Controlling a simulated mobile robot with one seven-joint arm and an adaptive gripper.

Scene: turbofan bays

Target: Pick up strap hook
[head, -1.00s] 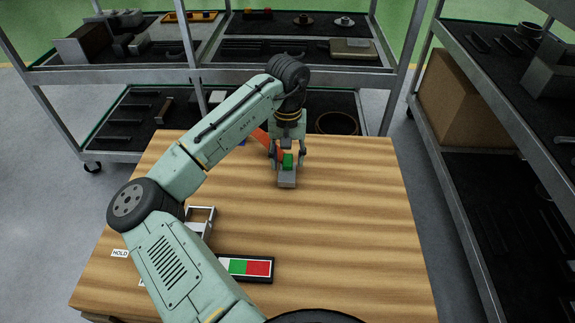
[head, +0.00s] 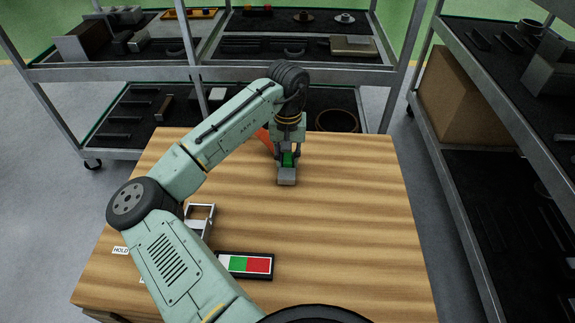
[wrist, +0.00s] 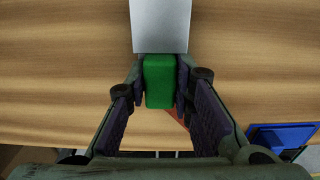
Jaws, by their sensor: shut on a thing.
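The strap hook appears as a grey metal end (head: 287,178) with a green block behind it and an orange strap running back to the left. The green block (wrist: 159,82) shows clearly in the wrist view, with the grey end above it in the picture. My gripper (head: 289,157) points down over the table and is shut on the green block, one finger on each side. The orange strap (head: 265,139) is partly hidden by my arm, and in the wrist view only a sliver shows below the block. The hook appears to rest on the table.
The wooden table (head: 350,220) is clear to the right. A white-green-red panel (head: 245,265) and a grey metal frame (head: 201,219) lie nearer the front left. A blue item (wrist: 283,137) shows in the wrist view. Shelving stands behind and at right, with a cardboard box (head: 475,100).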

